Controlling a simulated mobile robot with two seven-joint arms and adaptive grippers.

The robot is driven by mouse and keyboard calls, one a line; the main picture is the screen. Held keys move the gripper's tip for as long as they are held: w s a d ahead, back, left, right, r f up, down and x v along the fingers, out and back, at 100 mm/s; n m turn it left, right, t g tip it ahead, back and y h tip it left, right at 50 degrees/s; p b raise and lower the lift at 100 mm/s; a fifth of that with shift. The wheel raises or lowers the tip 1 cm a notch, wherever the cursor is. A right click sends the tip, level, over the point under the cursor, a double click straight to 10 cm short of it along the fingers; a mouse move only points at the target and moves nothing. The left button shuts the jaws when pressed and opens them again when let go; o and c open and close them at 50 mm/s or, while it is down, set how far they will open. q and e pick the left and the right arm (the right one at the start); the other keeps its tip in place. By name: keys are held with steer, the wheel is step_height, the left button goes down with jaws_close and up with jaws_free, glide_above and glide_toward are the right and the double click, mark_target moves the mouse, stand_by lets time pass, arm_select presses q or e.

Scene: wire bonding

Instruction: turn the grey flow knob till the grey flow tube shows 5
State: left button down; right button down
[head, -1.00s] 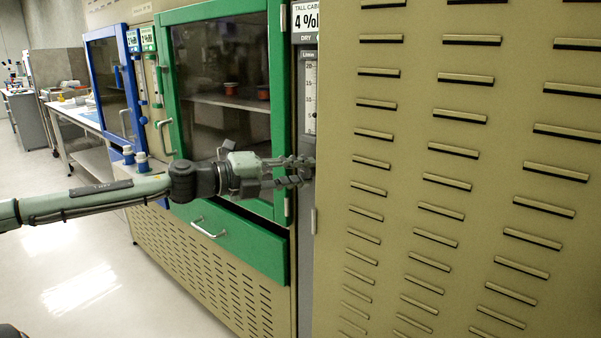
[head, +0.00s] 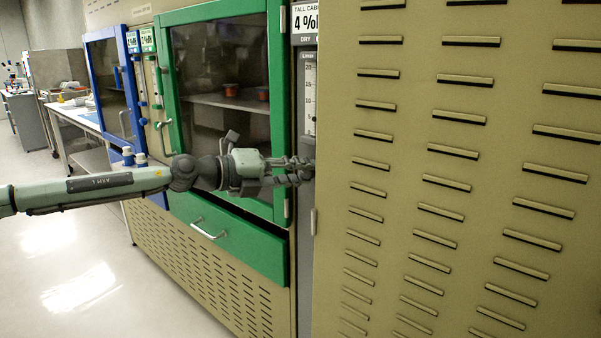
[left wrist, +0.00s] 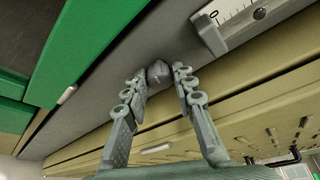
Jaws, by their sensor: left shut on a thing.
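The grey flow knob (left wrist: 158,73) sits on the grey panel and shows between my fingertips in the left wrist view. My left gripper (head: 304,170) is shut on it; it also shows in the left wrist view (left wrist: 159,76). In the head view the fingers and the cabinet edge hide the knob. The grey flow tube (head: 310,92) is above the gripper on the grey cabinet's strip, partly cut off by the tan panel. Its lower end, with a 0 mark, shows in the left wrist view (left wrist: 238,22). I cannot tell its reading. My right gripper is not in view.
A large tan vented panel (head: 460,190) stands close to the right of my gripper. The green cabinet (head: 172,100) and its protruding drawer (head: 225,236) are to the left, with the blue cabinet (head: 98,88) further back. The floor at left is clear.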

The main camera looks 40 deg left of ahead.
arm_select(q)
steer(key=c, duration=1.2)
jaws_free()
steer(key=v, duration=1.2)
